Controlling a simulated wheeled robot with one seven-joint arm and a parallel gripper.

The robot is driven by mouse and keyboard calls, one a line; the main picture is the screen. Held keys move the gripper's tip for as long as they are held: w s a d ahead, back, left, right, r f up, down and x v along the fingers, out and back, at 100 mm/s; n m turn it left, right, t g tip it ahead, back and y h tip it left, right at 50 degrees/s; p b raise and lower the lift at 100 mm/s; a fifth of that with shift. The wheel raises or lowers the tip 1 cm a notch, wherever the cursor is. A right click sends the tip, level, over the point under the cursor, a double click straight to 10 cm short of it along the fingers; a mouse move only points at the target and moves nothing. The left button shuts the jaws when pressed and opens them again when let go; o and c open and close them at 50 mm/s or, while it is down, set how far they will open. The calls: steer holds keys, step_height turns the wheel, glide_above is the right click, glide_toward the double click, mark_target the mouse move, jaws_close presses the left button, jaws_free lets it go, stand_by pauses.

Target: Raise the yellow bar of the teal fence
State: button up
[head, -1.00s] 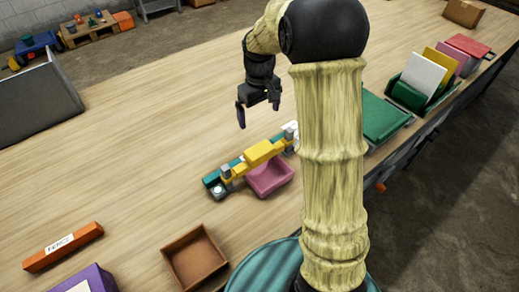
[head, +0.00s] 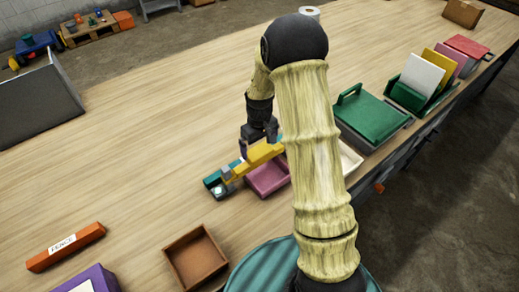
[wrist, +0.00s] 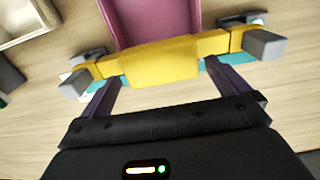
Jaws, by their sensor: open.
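The teal fence (head: 212,182) stands on the wooden table, with its yellow bar (head: 238,172) lying along it. In the wrist view the yellow bar (wrist: 158,62) runs across the picture with a wide block at its middle and grey posts at both ends. Teal parts (wrist: 128,80) of the fence show just behind it. My gripper (wrist: 172,80) is open, its two dark fingers pointing at the bar on either side of the wide block. In the head view my gripper (head: 258,146) is at the bar's far part, which my arm partly hides. I cannot tell whether the fingers touch the bar.
A pink bin (head: 270,180) stands right beside the fence. A brown tray (head: 196,258), an orange block labelled FENCE (head: 66,246) and a purple box (head: 92,280) are near the front. A green lidded box (head: 372,115) is at the right. The table's left middle is clear.

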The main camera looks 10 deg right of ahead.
mark_target(259, 150)
steer(key=shift+f, duration=1.75)
steer(key=shift+c, duration=0.4)
steer(key=c, duration=1)
step_height(259, 150, up, 4)
steer(key=p, duration=0.2)
steer(key=shift+r+p, duration=0.1)
steer(key=shift+p, duration=0.2)
steer(key=shift+c, duration=0.2)
steer(key=shift+w, duration=0.15)
